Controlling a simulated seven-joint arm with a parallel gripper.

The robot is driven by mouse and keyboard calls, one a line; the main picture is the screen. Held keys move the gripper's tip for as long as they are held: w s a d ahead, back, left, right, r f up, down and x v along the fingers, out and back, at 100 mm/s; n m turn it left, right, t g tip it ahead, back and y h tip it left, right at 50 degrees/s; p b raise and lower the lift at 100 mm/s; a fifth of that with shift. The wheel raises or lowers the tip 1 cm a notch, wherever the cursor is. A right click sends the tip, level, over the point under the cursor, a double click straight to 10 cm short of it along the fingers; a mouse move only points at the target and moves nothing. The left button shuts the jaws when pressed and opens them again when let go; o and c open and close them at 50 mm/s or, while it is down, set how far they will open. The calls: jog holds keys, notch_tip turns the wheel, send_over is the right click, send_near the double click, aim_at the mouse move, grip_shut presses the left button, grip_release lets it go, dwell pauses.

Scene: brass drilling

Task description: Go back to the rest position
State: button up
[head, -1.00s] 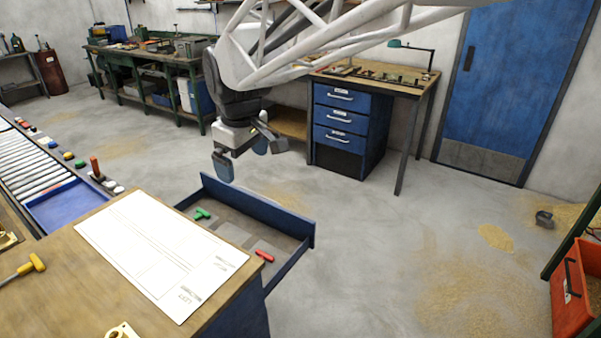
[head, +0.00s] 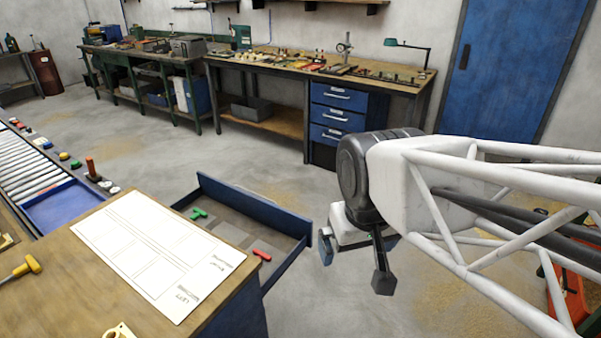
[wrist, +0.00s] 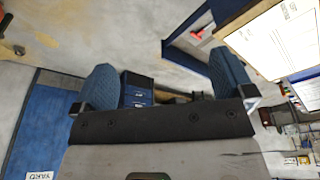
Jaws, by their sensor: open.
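My gripper (head: 326,247) hangs over open floor in the head view, to the right of the open blue drawer (head: 284,218). It is open and empty. In the wrist view, the two blue finger pads of my gripper (wrist: 165,85) stand wide apart with nothing between them. My white truss arm reaches in from the right edge of the head view. A green-handled tool (head: 198,214) and a red-handled tool (head: 262,255) lie in the drawer. The red tool also shows in the wrist view (wrist: 198,33).
A wooden worktop (head: 75,295) with a white printed sheet (head: 150,255) is at front left. A blue tray (head: 62,205) lies beyond it. Workbenches (head: 265,122) line the back wall, with a blue door (head: 510,75) at right. The middle floor is clear.

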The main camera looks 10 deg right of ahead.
jog(key=shift+s+d+f+m, duration=0.15)
jog(key=shift+s+d+f, duration=0.05)
jog(key=shift+s, duration=0.2)
jog(key=shift+s+d+f+m, duration=0.15)
jog(key=shift+s+f, duration=0.05)
jog(key=shift+s, duration=0.15)
dwell(1.0)
